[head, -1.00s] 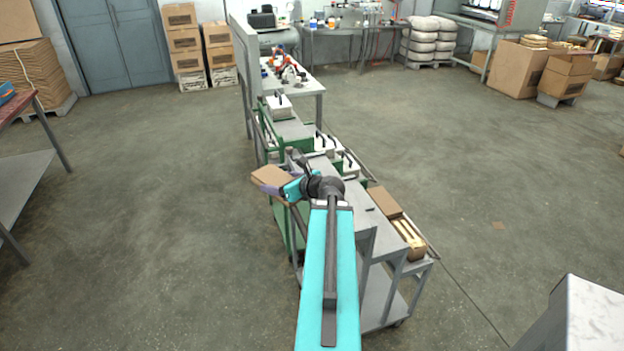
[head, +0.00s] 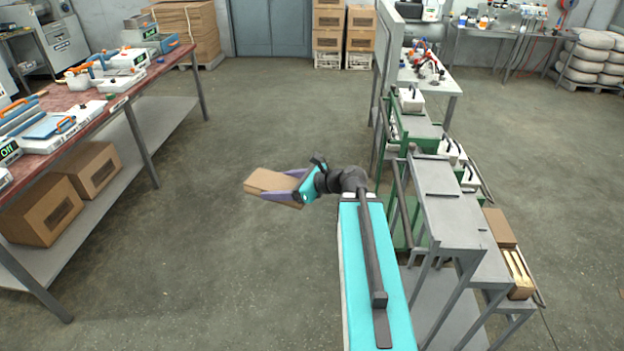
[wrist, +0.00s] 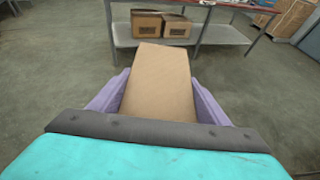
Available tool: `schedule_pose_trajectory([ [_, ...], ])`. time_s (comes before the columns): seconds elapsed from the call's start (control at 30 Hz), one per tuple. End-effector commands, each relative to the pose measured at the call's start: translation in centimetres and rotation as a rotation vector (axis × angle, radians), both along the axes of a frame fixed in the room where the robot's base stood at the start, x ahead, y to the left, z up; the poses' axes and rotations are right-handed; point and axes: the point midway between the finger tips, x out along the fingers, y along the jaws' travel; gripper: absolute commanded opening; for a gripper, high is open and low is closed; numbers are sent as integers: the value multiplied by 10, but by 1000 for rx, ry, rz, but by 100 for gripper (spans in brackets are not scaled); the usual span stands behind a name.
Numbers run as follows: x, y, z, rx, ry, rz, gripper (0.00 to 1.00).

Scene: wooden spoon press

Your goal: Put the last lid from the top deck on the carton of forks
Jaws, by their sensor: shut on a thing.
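My gripper (head: 284,191) is shut on a brown cardboard lid (head: 266,183) and holds it out over open floor, left of the grey stepped stand. The lid fills the middle of the wrist view (wrist: 160,75), between the two purple fingers. The stand's top deck (head: 450,205) looks bare of lids. On its lower right side an open carton (head: 520,292) shows pale wooden pieces inside; I cannot make out whether they are forks. A closed brown carton (head: 499,226) sits just behind it.
A red-topped workbench (head: 95,113) with sealing machines stands at the left, two cardboard boxes (head: 50,210) on its lower shelf. Green-framed machinery (head: 410,160) adjoins the stand. The floor between workbench and stand is clear.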

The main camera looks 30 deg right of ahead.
Motion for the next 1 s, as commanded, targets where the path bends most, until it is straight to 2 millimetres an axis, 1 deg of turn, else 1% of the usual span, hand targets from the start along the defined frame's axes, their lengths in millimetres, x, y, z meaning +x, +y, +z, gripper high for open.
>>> schedule_pose_trajectory([
  [0.03, 2, 20, 1, 0, -1, 42, 49],
  [0.2, 3, 80, 3, 2, -7, 175, 49],
  [0.3, 1, 111, 4, 4, -10, 244, 49],
  [0.43, -3, 139, 6, 5, -13, 310, 49],
  [0.5, -4, 149, 6, 6, -14, 332, 49],
  [0.6, -5, 156, 7, 6, -15, 349, 49],
  [1.0, -6, 157, 7, 6, -15, 351, 49],
])
